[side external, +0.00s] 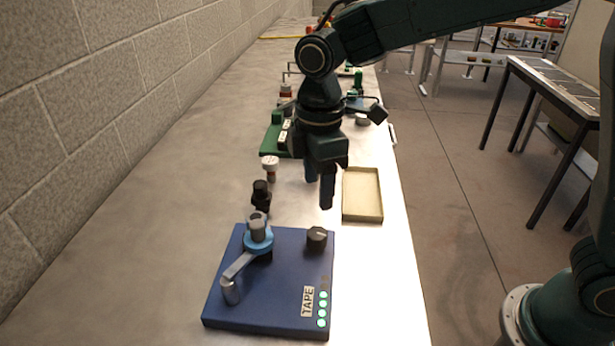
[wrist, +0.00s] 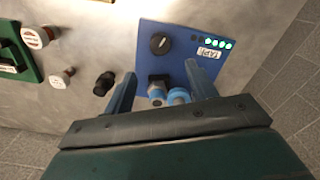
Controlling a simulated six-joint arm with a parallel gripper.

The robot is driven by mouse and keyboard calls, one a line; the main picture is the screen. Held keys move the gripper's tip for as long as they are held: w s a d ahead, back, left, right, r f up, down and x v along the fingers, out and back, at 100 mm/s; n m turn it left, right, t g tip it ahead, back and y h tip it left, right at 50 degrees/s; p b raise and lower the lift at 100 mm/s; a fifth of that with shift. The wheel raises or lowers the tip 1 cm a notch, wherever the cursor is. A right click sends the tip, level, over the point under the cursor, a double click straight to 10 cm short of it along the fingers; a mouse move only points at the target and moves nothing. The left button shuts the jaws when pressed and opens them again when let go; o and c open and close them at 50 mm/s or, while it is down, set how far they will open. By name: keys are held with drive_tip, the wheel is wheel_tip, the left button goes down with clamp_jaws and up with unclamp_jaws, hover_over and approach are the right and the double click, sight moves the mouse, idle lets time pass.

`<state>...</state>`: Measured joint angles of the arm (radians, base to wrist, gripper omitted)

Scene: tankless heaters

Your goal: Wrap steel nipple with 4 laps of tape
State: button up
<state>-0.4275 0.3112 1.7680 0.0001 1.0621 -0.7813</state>
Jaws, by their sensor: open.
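The blue tape station (side external: 285,270) stands on the near bench, labelled TAPE, with several lit green lights (side external: 322,309) and a black knob (side external: 317,236). A grey metal cylinder (side external: 258,226), apparently the steel nipple, stands upright in the light-blue hub (side external: 259,241) of the station's crank. The crank arm points to the near left and ends in a grey handle (side external: 231,292). My gripper (side external: 318,190) is open and empty, pointing down above the bench beyond the station. In the wrist view the station (wrist: 184,50) shows beyond my open gripper (wrist: 160,69).
A black fitting (side external: 261,193) and a white-capped fitting (side external: 270,166) stand in a row behind the station. A shallow tan tray (side external: 362,195) lies right of my gripper. A green station (side external: 275,142) stands farther back. The block wall borders the bench's left side.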

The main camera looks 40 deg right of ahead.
drive_tip(key=shift+r, duration=1.05)
drive_tip(key=s+d+r+m+t, duration=0.3)
drive_tip(key=s+d+r+m, duration=0.4)
drive_tip(key=s+d, duration=0.4)
drive_tip(key=s+d+f+m+t, duration=0.2)
drive_tip(key=s+d+m, duration=0.4)
drive_tip(key=s, duration=0.4)
drive_tip(key=shift+d+m+t, duration=0.3)
drive_tip(key=shift+d+m, duration=0.05)
drive_tip(key=shift+m, duration=0.05)
idle(0.6)
